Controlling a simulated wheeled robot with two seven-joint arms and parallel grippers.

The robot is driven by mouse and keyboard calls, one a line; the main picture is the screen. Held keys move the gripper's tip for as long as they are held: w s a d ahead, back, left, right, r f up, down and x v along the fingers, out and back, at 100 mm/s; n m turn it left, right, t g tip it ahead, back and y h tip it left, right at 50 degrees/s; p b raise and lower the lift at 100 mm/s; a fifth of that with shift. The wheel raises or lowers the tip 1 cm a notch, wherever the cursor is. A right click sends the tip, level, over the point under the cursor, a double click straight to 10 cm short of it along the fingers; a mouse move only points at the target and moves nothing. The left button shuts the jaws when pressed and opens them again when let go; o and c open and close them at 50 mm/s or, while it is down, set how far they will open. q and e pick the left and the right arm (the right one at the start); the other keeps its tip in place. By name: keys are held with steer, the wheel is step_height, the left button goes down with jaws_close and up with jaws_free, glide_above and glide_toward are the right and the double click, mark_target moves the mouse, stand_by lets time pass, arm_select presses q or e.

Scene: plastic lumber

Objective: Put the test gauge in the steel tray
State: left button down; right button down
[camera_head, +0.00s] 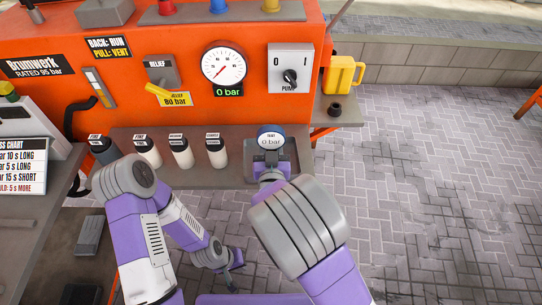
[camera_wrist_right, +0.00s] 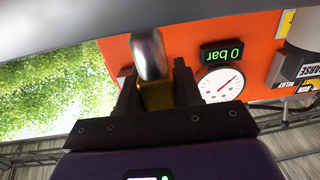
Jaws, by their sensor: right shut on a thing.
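The gripper and arm hide part of the tray. My left gripper (camera_head: 232,284) hangs low, below the shelf edge; its fingers are too small to read.
Several labelled bottles (camera_head: 182,152) stand on the shelf left of the tray. The orange panel (camera_head: 120,75) rises behind, with a dial (camera_head: 223,66) and a pump switch (camera_head: 290,75). A yellow jug (camera_head: 342,75) stands at right. Paved floor right of the shelf is open.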

steer(key=shift+f+b, duration=0.75)
steer(key=shift+f, duration=1.1)
steer(key=shift+f, duration=0.15)
steer(key=c, duration=0.8)
jaws_free()
steer(key=shift+o, duration=0.2)
